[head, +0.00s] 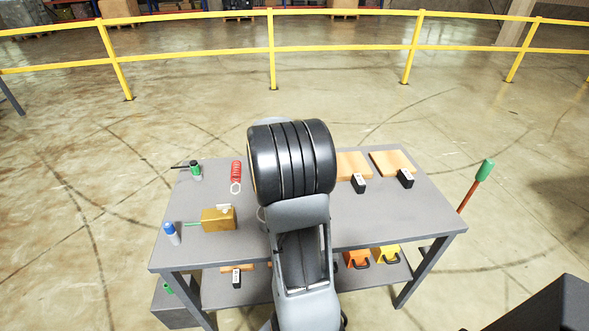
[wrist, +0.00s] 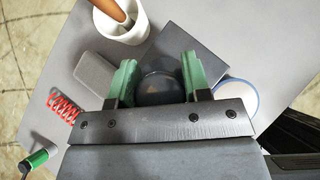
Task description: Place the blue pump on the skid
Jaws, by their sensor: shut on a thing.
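My gripper (wrist: 158,72) shows in the wrist view, its two green fingers on either side of a dark round thing (wrist: 160,90), which it is shut on. The colour of this thing is too dark to tell if it is the blue pump. A dark grey square slab (wrist: 182,46) lies beyond and under the fingers; it may be the skid, and I cannot tell whether the held thing touches it. In the head view my own arm hides the gripper and the middle of the table. A small blue-topped bottle (head: 171,233) stands at the table's front left.
On the grey table (head: 350,222) are a yellow box (head: 214,219) and wooden boards (head: 393,161).

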